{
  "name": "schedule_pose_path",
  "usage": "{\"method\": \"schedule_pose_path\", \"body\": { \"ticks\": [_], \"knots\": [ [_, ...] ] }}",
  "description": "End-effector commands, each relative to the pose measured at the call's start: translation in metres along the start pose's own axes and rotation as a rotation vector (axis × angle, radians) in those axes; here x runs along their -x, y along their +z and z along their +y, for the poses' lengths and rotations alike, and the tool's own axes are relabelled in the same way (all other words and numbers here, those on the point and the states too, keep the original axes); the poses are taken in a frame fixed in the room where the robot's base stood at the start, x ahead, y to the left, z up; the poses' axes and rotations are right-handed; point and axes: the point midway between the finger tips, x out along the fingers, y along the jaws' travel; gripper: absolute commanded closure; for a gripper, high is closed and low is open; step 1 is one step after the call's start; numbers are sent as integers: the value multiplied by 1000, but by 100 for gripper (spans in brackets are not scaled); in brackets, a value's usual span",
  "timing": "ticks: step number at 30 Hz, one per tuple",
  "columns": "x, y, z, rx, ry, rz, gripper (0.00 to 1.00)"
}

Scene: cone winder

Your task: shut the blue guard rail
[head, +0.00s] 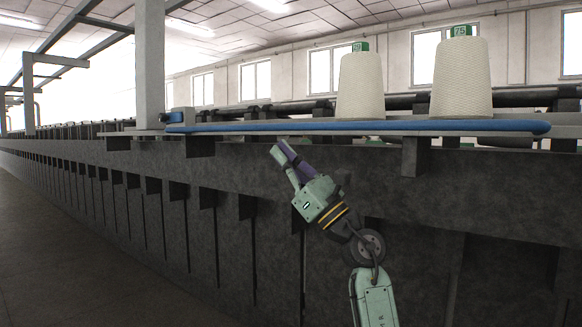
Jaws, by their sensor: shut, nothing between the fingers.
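The blue guard rail (360,127) is a long bar that runs level along the front edge of the machine's ledge, in front of two yarn cones. Its left end is by a small grey and blue block (179,119) next to the white post. Its right end is rounded, near the right side of the view. My gripper (279,153) is just below the rail's middle-left part in the picture, in front of the dark machine face. It points up and left, with its fingers together and nothing visible in them. I see no contact with the rail.
A cream cone (361,87) and a larger cone (462,78) with green tops stand behind the rail. A white post (150,65) rises at the left. Brackets (416,157) jut out below the ledge. The floor (60,250) at the left is clear.

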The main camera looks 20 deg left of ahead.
Motion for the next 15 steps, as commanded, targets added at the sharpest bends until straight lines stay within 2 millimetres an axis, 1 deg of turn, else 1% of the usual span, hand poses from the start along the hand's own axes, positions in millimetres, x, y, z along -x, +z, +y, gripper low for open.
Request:
{"method": "schedule_pose_path", "body": {
  "ticks": [1,4,15],
  "knots": [
    [-5,5,0,0,1,0,100],
    [-8,8,0,-1,0,0,100],
    [-9,9,0,-2,0,0,100]
  ]
}}
